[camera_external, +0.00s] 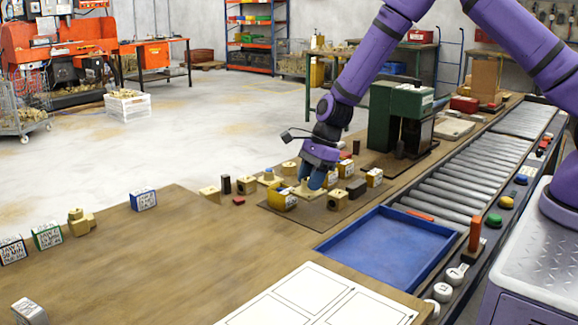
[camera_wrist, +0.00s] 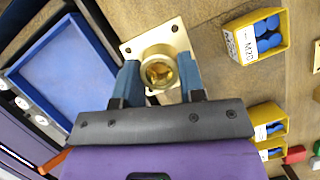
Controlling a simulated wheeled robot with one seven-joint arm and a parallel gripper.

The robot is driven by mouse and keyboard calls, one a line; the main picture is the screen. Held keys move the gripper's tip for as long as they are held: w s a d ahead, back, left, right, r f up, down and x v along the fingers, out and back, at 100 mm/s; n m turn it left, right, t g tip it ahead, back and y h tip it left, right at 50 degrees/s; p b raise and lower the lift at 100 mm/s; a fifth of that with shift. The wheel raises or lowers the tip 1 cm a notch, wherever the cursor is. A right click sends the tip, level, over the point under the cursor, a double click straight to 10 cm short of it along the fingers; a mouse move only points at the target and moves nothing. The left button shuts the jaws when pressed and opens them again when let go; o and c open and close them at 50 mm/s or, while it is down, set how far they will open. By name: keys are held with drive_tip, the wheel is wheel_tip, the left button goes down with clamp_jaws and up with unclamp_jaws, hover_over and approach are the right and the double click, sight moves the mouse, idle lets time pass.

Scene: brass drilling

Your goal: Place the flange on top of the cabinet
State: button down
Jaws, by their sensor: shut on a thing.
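The brass flange (camera_wrist: 134,48) has a square plate with corner holes and a round hollow hub. In the wrist view, the blue fingertips of my gripper (camera_wrist: 160,78) are on either side of the hub, shut on it. In the external view my gripper (camera_external: 312,180) reaches down among the parts on the table, and the flange is mostly hidden by the fingers. A dark green, box-shaped unit (camera_external: 408,101) stands farther back on the table; it may be the cabinet, but I cannot tell for sure.
A blue tray (camera_external: 390,245) lies to the right, beside the roller conveyor (camera_external: 470,170). Labelled boxes (camera_external: 143,199) stand at left.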

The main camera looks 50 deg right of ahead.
drive_tip(key=s+a, duration=0.2)
drive_tip(key=a, duration=0.4)
drive_tip(key=s+a+m, duration=0.1)
drive_tip(key=s+a, duration=0.1)
drive_tip(key=a, duration=0.4)
drive_tip(key=s+a+m, duration=0.1)
drive_tip(key=s+a, duration=0.1)
drive_tip(key=a, duration=0.4)
drive_tip(key=shift+a+r+t, duration=0.25)
drive_tip(key=shift+r+t, duration=0.05)
drive_tip(key=shift+t, duration=0.1)
drive_tip(key=shift+m+t+h, duration=0.3)
drive_tip(key=shift+m, duration=0.6)
drive_tip(key=s+a+r, duration=0.1)
drive_tip(key=s+a, duration=0.2)
drive_tip(key=a, duration=0.2)
drive_tip(key=s+a, duration=0.3)
drive_tip(key=a, duration=0.1)
drive_tip(key=s+a+r, duration=0.1)
drive_tip(key=s+a, duration=0.2)
drive_tip(key=a, duration=0.2)
drive_tip(key=shift+s+a+r, duration=0.15)
drive_tip(key=shift+a+r, duration=0.15)
drive_tip(key=shift+r, duration=0.05)
drive_tip(key=shift+a, duration=0.2)
hover_over(167, 282)
drive_tip(key=s+d, duration=0.1)
drive_tip(key=shift+d+f, duration=0.15)
drive_tip(key=shift+f, duration=2.3)
drive_tip(key=shift+f, duration=0.15)
